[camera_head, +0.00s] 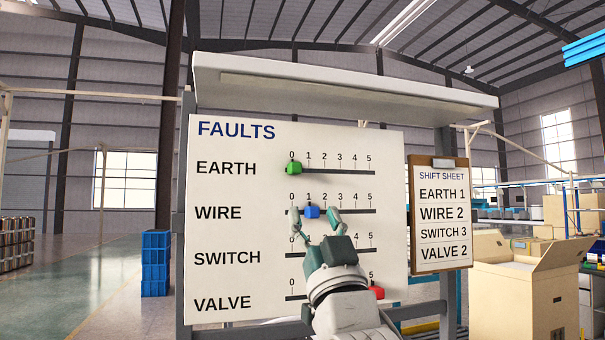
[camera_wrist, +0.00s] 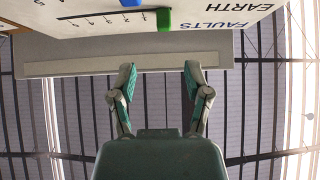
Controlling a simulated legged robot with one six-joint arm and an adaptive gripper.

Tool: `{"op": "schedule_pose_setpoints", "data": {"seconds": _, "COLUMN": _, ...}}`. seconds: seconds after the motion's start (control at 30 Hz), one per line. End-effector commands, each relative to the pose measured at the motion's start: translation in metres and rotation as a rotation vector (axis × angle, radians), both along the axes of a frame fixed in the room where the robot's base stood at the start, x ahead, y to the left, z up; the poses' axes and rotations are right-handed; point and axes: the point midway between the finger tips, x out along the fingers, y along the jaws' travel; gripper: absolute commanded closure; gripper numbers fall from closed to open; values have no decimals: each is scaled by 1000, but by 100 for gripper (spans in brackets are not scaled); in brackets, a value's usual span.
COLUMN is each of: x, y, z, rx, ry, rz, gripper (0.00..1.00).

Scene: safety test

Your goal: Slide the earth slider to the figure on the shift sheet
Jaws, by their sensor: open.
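A white board (camera_head: 230,235) headed FAULTS has rows EARTH, WIRE, SWITCH and VALVE, each scaled from 0 to 5. The green earth slider (camera_head: 294,168) sits at 0 on its dark track; it also shows in the wrist view (camera_wrist: 164,19). The shift sheet (camera_head: 440,214) on a clipboard right of the board reads EARTH 1, WIRE 2, SWITCH 3, VALVE 2. My gripper (camera_head: 315,216) is open and empty in front of the board, below the green slider in the picture. Its fingers (camera_wrist: 161,72) appear apart from the green slider in the wrist view.
The blue wire slider (camera_head: 312,212) is near 1 and appears between my fingertips. A red slider (camera_head: 376,293) is near 5 on VALVE. My gripper hides part of the SWITCH row. A pale hood (camera_head: 340,80) overhangs the board. An open carton (camera_head: 525,285) stands right.

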Motion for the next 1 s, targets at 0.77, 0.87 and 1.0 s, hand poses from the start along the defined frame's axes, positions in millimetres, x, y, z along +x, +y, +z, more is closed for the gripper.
{"op": "schedule_pose_setpoints", "data": {"seconds": 0.77, "x": 68, "y": 19, "z": 69, "rx": 0, "ry": 3, "rz": 1, "gripper": 37}}
{"op": "schedule_pose_setpoints", "data": {"seconds": 0.87, "x": 70, "y": 19, "z": 71, "rx": 0, "ry": 3, "rz": 1, "gripper": 37}}
{"op": "schedule_pose_setpoints", "data": {"seconds": 1.0, "x": 71, "y": 19, "z": 73, "rx": 0, "ry": 3, "rz": 1, "gripper": 37}}
